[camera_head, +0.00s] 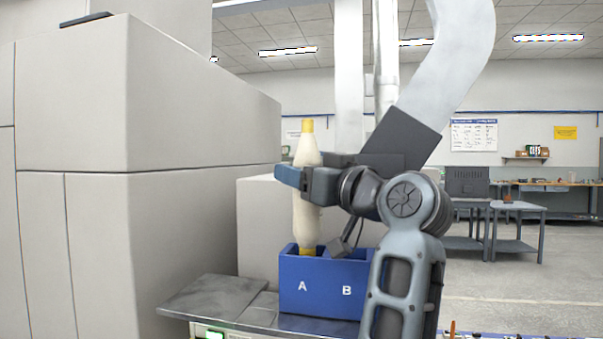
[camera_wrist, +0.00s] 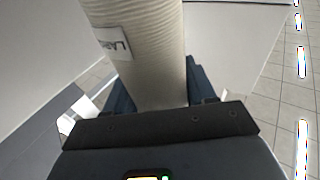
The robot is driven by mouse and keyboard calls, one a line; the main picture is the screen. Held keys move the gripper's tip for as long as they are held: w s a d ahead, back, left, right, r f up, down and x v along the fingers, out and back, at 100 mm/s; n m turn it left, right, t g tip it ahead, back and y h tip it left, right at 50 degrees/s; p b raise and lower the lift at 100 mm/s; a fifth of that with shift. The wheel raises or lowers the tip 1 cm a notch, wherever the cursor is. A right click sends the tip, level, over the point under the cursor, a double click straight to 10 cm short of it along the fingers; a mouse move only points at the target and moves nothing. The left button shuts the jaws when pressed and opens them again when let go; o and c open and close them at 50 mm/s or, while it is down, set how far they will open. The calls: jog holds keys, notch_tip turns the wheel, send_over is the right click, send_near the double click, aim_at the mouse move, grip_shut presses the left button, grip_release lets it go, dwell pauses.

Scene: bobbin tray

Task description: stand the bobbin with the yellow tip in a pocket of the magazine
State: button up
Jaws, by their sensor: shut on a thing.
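The cream bobbin with the yellow tip (camera_head: 304,218) stands upright in my gripper (camera_head: 304,181), which is shut around its middle. Its yellow tip (camera_head: 307,126) points up, and a yellow band shows at its lower end. That lower end is at the top of the blue magazine (camera_head: 310,296), over or just inside the side marked A. Its very bottom is hidden by the front wall, so I cannot tell whether it rests on the pocket floor. In the wrist view the bobbin (camera_wrist: 150,65) fills the space between the blue fingers, with a white label on it.
The magazine stands on a grey metal ledge (camera_head: 215,294), marked A and B on its front; my arm covers its right side. Large grey cabinets (camera_head: 200,95) rise close at the left and behind. Open floor and workbenches (camera_head: 515,213) lie far right.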

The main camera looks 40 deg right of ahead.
aim_at(313, 227)
jog(key=shift+f+b, duration=0.7)
jog(key=shift+f, duration=0.6)
jog(key=shift+f+b, duration=1.2)
jog(key=shift+f, duration=0.5)
jog(key=shift+f+b, duration=1.2)
jog(key=shift+f, duration=0.05)
jog(key=o, duration=1.2)
jog(key=shift+r, duration=0.1)
